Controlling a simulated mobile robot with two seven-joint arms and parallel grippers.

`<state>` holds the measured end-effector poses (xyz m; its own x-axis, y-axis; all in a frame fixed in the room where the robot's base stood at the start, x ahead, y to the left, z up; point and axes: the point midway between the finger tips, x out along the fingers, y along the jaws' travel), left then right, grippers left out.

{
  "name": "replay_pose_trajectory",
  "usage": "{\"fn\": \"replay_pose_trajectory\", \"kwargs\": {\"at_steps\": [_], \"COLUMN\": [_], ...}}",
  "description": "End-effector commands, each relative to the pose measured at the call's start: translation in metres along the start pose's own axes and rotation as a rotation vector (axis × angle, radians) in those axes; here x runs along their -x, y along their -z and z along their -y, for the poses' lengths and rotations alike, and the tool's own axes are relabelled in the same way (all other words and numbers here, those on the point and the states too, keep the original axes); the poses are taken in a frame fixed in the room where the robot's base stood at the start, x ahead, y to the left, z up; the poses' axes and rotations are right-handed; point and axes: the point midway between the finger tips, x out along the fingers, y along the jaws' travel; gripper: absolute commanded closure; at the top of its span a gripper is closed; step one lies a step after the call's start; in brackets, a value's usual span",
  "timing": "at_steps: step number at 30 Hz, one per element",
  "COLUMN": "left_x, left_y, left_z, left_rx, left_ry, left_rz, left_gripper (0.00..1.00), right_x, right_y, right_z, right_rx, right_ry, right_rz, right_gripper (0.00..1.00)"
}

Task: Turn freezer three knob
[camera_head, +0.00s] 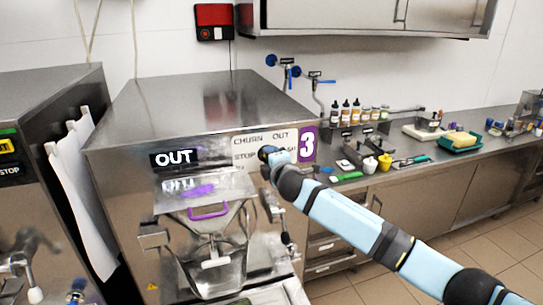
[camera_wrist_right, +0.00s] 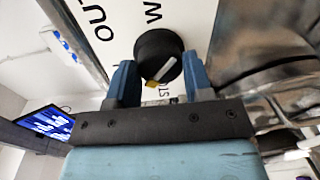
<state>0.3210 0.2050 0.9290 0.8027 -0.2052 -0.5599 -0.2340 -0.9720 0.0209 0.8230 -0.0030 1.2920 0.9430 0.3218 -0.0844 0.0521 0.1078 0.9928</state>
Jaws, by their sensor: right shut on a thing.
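Freezer three (camera_head: 200,105) is a steel cabinet with a purple "3" label (camera_head: 307,144) on its front. Its knob (camera_wrist_right: 155,45) is round and black, with a white pointer and a yellow tip, on a white panel marked "CHURN" and "OUT". In the wrist view the pointer slants down and left. My right gripper (camera_head: 268,154) reaches the panel from the right, and in the wrist view its blue fingers (camera_wrist_right: 160,72) lie either side of the knob, shut on it. In the head view the gripper mostly hides the knob. My left gripper is not in view.
A steel chute with a purple handle (camera_head: 208,212) projects below the panel. Another freezer (camera_head: 45,90) stands at the left. A steel counter (camera_head: 480,150) at the right holds several bottles, a yellow pot (camera_head: 385,162) and a green tray (camera_head: 460,146). Tiled floor is open at the lower right.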

Motion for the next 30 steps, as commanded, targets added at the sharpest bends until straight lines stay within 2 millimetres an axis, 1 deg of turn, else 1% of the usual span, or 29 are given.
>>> {"fn": "replay_pose_trajectory", "kwargs": {"at_steps": [4, 10, 18, 24, 30], "left_x": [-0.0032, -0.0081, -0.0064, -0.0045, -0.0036], "left_y": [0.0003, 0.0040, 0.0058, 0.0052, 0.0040], "left_z": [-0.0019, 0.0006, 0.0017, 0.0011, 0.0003], "left_rx": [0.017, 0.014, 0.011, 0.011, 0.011], "left_ry": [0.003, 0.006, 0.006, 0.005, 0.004], "left_rz": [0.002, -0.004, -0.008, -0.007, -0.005], "left_gripper": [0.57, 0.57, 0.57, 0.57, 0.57], "right_x": [-0.0001, -0.0001, 0.0000, 0.0000, 0.0000], "right_y": [0.0001, 0.0009, 0.0016, 0.0017, 0.0018], "right_z": [-0.0007, -0.0003, -0.0003, -0.0005, -0.0006], "right_rx": [0.140, 0.326, 0.534, 0.638, 0.694], "right_ry": [0.003, 0.007, 0.012, 0.015, 0.016], "right_rz": [0.012, 0.027, 0.044, 0.053, 0.058], "right_gripper": [0.77, 0.77, 0.77, 0.77, 0.77]}}
